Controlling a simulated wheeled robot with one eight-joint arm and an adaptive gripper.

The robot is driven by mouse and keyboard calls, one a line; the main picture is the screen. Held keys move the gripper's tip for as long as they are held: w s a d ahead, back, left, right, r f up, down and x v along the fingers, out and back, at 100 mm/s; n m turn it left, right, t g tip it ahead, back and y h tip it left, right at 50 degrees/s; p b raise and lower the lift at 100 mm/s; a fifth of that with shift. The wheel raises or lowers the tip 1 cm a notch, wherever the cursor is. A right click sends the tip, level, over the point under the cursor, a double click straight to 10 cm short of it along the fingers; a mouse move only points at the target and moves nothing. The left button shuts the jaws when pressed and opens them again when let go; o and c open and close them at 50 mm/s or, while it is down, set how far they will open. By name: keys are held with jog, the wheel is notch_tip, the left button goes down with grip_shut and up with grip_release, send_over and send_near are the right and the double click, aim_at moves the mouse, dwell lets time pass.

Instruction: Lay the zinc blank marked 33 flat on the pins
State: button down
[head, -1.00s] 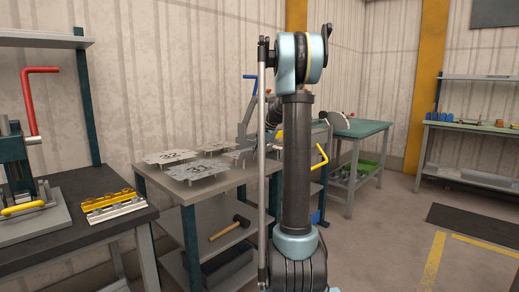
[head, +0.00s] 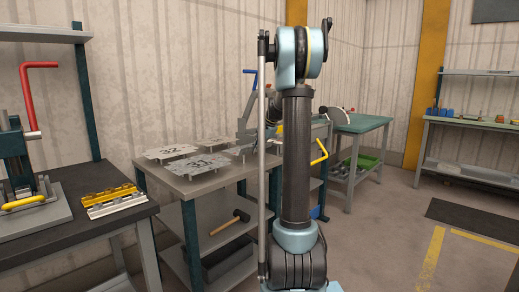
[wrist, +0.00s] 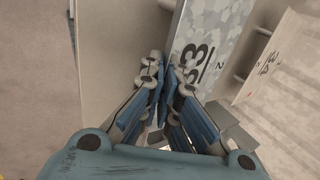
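The zinc blank marked 33 (wrist: 212,45) is a spangled grey plate in the wrist view, right of and beyond my fingertips. My gripper (wrist: 167,72) has its blue-padded fingers close together at the blank's left edge; whether they pinch it is unclear. In the head view my arm hides the gripper. Blanks marked 32 (head: 170,153) and 31 (head: 199,164) lie flat on raised supports on the grey table (head: 200,191). Another blank (head: 212,142) lies behind them, its mark too small to read. I cannot make out which pins are meant.
A second marked plate (wrist: 275,65) lies right of blank 33. A dark bench (head: 70,222) at left carries a red-handled press (head: 30,110) and yellow-and-silver blocks (head: 110,200). A hammer (head: 230,222) lies on the lower shelf. A green-topped table (head: 358,124) stands behind; the right floor is open.

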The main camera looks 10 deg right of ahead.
jog(key=c, duration=1.7)
grip_release()
jog(key=v, duration=1.2)
jog(key=shift+f, duration=0.1)
